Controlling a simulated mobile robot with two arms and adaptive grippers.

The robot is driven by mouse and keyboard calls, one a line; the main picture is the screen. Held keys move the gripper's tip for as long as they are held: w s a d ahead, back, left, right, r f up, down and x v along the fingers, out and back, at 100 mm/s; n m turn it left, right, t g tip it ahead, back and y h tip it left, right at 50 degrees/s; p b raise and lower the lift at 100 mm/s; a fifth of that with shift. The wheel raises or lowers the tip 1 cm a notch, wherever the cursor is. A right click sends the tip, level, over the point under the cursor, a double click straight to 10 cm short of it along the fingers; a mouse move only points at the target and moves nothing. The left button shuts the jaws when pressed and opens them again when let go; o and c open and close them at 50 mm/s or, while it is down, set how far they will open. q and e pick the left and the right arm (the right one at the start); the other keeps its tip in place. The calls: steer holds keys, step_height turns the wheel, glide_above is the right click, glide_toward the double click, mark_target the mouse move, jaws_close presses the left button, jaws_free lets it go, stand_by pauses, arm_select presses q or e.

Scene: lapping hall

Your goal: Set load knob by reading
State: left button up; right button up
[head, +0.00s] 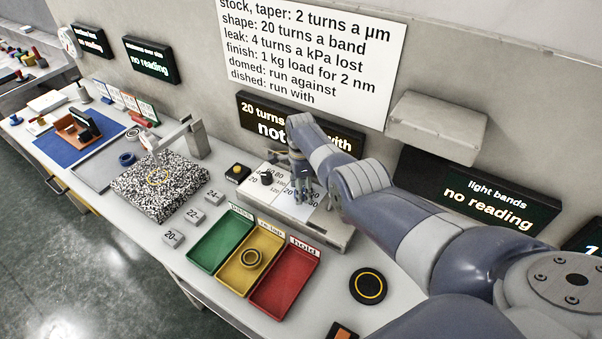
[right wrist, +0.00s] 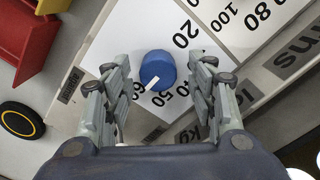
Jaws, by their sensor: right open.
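A blue knob (right wrist: 157,70) with a white pointer stands on a white dial in the right wrist view. Its pointer aims down and left, near the printed 50 and a partly covered number. The dial also carries a 20 and a kg label. My right gripper (right wrist: 158,78) is open, with one finger on each side of the knob; I cannot tell whether they touch it. In the head view my right gripper (head: 304,185) is over the control box (head: 325,232) and hides the blue knob. A black knob (head: 267,178) shows to its left. My left gripper is out of view.
A wall sign (head: 310,55) lists "finish: 1 kg load for 2 nm". The display (head: 262,118) below is partly hidden by my arm. The light bands display (head: 485,195) says "no reading". Green, yellow and red trays (head: 285,280) stand before the box; a ring lies in the yellow one.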

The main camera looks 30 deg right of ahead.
step_height(320, 180, up, 12)
steer(key=shift+f, duration=0.15)
stand_by(0.4)
steer(key=shift+f, duration=0.1)
stand_by(0.3)
